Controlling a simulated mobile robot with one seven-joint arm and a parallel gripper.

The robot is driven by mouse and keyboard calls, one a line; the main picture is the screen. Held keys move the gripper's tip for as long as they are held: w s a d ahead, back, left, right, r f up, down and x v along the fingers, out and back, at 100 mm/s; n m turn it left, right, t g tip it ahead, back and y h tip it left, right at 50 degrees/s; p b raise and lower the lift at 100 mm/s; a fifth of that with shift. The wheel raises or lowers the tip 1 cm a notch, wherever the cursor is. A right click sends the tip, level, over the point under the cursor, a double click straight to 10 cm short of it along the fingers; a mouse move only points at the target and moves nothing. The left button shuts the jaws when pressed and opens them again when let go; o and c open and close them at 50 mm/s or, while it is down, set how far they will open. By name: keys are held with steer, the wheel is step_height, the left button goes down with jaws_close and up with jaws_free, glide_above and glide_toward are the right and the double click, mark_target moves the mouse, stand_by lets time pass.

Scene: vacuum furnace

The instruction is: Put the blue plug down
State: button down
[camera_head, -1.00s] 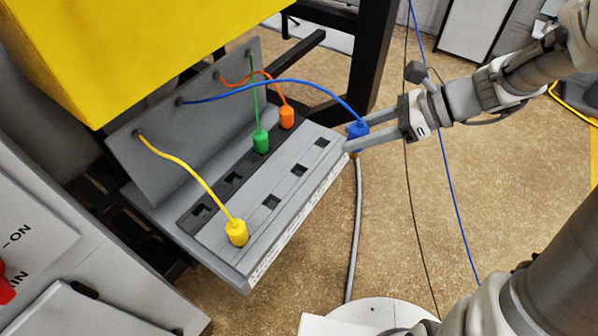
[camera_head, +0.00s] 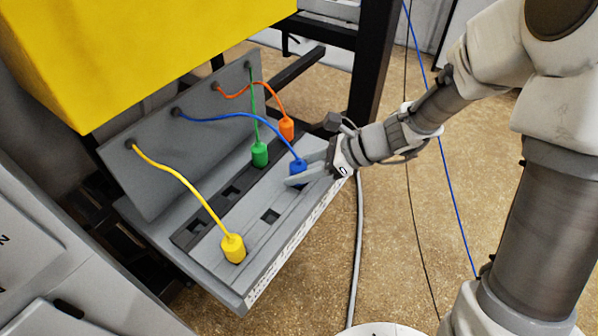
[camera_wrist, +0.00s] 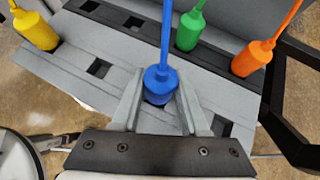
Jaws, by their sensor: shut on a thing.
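The blue plug (camera_head: 298,167) is held between the fingers of my gripper (camera_head: 307,174), above the grey front strip of the panel. In the wrist view the blue plug (camera_wrist: 160,82) stands upright between both fingertips, its blue cable rising from its top. The fingers hide its lower end, so I cannot tell whether it touches the panel or sits in a socket. The socket panel (camera_head: 215,262) has a grey front strip and a dark rear strip with square holes. One open hole (camera_head: 270,215) shows in the front strip, between the blue and yellow plugs.
The yellow plug (camera_head: 233,248) stands in the front strip at the near left. The green plug (camera_head: 259,154) and orange plug (camera_head: 287,128) stand along the dark rear strip. Their cables run to a slanted grey plate (camera_head: 185,150). A yellow housing (camera_head: 150,50) overhangs behind.

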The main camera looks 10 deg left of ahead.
steer(key=shift+f+b, duration=0.3)
steer(key=shift+f, duration=0.2)
steer(key=shift+c, duration=2.1)
jaws_free()
steer(key=shift+r, duration=0.15)
steer(key=shift+r, duration=0.1)
steer(key=shift+r+p, duration=0.3)
steer(key=shift+p, duration=0.1)
steer(key=p+v, duration=0.2)
steer(key=v, duration=1)
steer(key=s+d+r+n+t+h, duration=0.5)
steer(key=s+d+r+n+h, duration=0.5)
steer(key=n, duration=0.8)
steer(key=s+d, duration=0.3)
steer(key=d, duration=0.1)
steer(key=shift+s+r+t+h, duration=0.3)
steer(key=shift+s, duration=0.05)
